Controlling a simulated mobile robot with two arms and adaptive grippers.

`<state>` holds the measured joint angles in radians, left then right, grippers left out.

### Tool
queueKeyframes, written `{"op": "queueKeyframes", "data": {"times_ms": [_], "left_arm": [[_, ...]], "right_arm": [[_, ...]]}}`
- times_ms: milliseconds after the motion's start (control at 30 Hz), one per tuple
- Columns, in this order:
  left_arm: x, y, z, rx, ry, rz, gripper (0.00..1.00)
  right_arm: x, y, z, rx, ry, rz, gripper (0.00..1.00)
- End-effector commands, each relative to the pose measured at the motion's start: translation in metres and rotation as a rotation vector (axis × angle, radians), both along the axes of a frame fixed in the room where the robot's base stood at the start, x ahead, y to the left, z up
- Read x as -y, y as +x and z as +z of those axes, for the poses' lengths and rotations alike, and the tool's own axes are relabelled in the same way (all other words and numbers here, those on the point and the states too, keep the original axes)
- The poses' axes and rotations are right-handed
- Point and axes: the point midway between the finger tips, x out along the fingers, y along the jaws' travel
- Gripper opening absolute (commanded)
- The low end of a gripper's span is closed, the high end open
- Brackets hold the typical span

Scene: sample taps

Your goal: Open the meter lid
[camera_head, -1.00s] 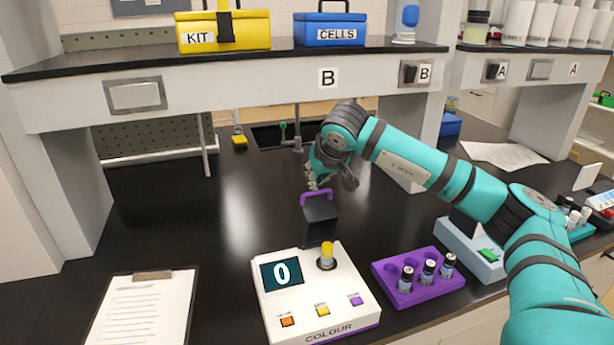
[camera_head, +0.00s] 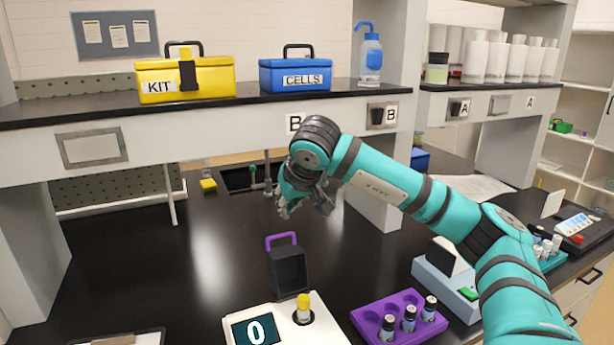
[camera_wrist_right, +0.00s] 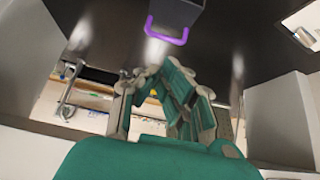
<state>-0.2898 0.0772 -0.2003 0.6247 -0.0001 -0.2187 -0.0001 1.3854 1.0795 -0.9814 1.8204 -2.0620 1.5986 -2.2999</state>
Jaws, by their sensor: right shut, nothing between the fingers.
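The white meter (camera_head: 278,318) stands at the bottom of the head view, cut off by the frame edge, its display reading 0. Its dark grey lid (camera_head: 290,272) stands up open at the back, with a purple handle (camera_head: 281,239) on top. A yellow-capped vial (camera_head: 303,310) stands upright in the uncovered well. My right gripper (camera_head: 303,208) is shut and empty, above and behind the lid, apart from the handle. In the wrist view the gripper (camera_wrist_right: 165,75) is below the lid (camera_wrist_right: 178,10) and its purple handle (camera_wrist_right: 167,36) in the picture. My left gripper is not in view.
A purple rack (camera_head: 400,318) with several dark-capped vials stands right of the meter. A grey-blue device (camera_head: 445,292) is beyond it. A shelf (camera_head: 215,140) with a yellow kit box (camera_head: 186,80) and a blue box (camera_head: 296,75) overhangs the bench. The bench left of the lid is clear.

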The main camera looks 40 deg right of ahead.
Motion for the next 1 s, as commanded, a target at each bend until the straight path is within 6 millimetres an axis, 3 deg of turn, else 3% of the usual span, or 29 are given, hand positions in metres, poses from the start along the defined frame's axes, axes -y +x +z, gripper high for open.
{"op": "queueKeyframes", "data": {"times_ms": [100, 233, 533, 700, 1000], "left_arm": [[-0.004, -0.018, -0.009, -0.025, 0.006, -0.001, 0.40], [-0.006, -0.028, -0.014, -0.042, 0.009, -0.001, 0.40], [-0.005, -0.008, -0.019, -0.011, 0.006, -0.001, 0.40], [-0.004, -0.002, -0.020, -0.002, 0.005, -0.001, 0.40], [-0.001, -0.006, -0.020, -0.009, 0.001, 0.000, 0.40]], "right_arm": [[-0.004, -0.017, 0.019, 0.005, 0.001, 0.000, 0.00], [-0.009, -0.039, 0.043, 0.006, -0.001, 0.001, 0.00], [-0.020, -0.081, 0.092, 0.004, 0.000, 0.001, 0.00], [-0.023, -0.093, 0.105, 0.000, 0.000, 0.000, 0.00], [-0.024, -0.097, 0.109, -0.001, -0.001, -0.001, 0.00]]}}
